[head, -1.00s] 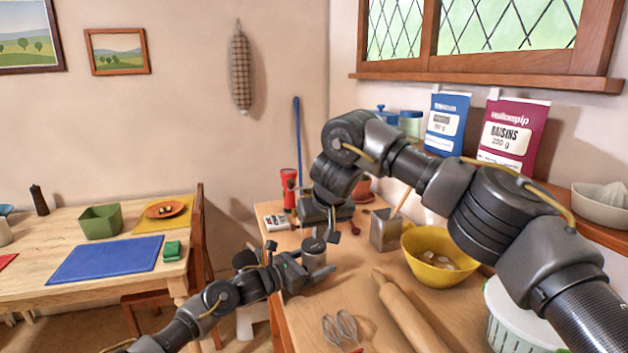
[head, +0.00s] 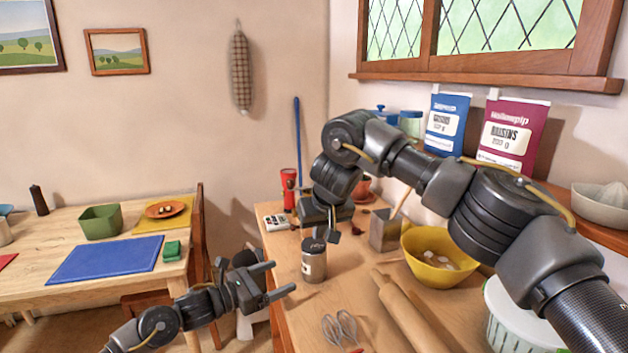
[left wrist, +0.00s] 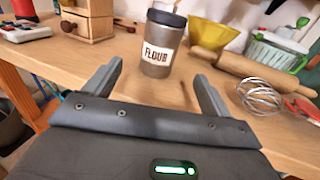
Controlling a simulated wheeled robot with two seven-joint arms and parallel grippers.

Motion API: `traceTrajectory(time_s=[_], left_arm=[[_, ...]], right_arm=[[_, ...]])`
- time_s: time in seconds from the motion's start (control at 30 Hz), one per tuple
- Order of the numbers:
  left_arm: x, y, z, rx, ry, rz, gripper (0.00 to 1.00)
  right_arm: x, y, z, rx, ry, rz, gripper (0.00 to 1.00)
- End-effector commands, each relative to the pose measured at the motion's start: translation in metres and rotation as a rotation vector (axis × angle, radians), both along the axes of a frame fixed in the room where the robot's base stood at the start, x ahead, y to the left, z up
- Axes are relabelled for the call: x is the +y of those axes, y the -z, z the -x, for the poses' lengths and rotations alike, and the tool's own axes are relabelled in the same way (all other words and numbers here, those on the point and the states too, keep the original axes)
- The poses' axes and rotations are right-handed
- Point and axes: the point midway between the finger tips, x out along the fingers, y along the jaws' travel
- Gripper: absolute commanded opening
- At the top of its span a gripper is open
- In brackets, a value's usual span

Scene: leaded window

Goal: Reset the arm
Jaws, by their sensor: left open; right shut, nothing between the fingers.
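My left gripper (head: 281,279) is open and empty at the near left edge of the wooden counter. In the left wrist view its two fingers (left wrist: 158,84) stand apart with nothing between them. A grey canister labelled FLOUR with a dark lid (head: 313,262) stands upright on the counter just beyond the fingertips. The canister also shows in the left wrist view (left wrist: 160,50). My right gripper (head: 333,234) is shut and empty, hanging over the counter behind the canister; its arm crosses the right of the head view.
A yellow bowl (head: 432,268), rolling pin (head: 405,308), whisk (head: 340,327) and metal utensil holder (head: 384,232) stand or lie on the counter (head: 300,322). A red torch (head: 289,190) stands at the back. A table with a blue mat (head: 105,259) is at left.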

Motion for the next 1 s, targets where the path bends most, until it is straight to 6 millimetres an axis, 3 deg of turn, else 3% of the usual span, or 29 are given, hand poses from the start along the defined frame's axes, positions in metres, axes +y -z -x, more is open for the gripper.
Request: traceTrajectory(time_s=[0.47, 1.0], left_arm=[[-0.009, -0.001, -0.006, 0.0, 0.001, 0.002, 0.84], [-0.085, -0.001, -0.058, 0.001, 0.0, 0.002, 0.84]], right_arm=[[0.0, 0.0, 0.0, 0.0, 0.0, 0.0, 0.0], [0.0, 0.0, 0.0, 0.0, 0.0, 0.0, 0.0]])
